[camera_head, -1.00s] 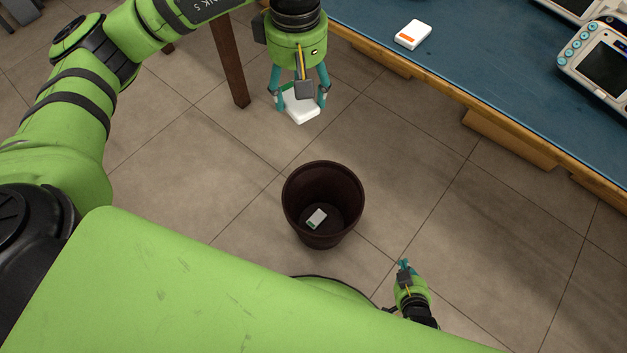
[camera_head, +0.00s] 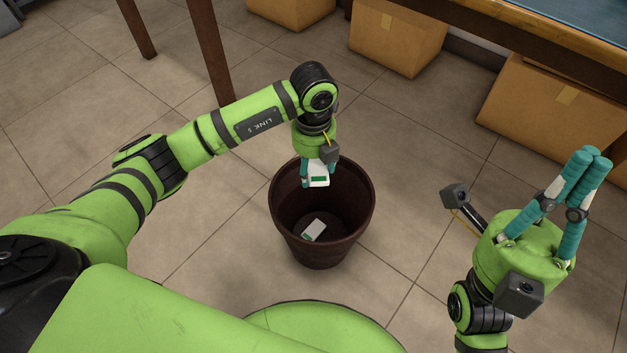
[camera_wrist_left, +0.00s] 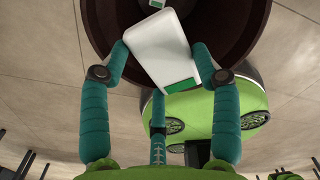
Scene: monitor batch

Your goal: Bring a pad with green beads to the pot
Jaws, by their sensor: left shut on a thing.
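A white pad (camera_head: 318,174) with a green bead strip at one end is held in my left gripper (camera_head: 317,180), whose teal fingers are shut on it. In the left wrist view the pad (camera_wrist_left: 160,50) is tilted between the fingers, green strip towards the palm. The dark brown pot (camera_head: 362,212) stands on the floor. The held pad is over the pot's mouth, near its far rim; its exact height is hard to tell. Another white pad (camera_head: 314,230) with a green end lies on the pot's bottom. My right gripper (camera_head: 588,160) points up at the right, empty, fingertips together.
A wooden table (camera_head: 455,12) stands at the back right, with cardboard boxes (camera_head: 398,32) under it. Table legs (camera_head: 208,50) stand at the back left. The tiled floor around the pot is clear.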

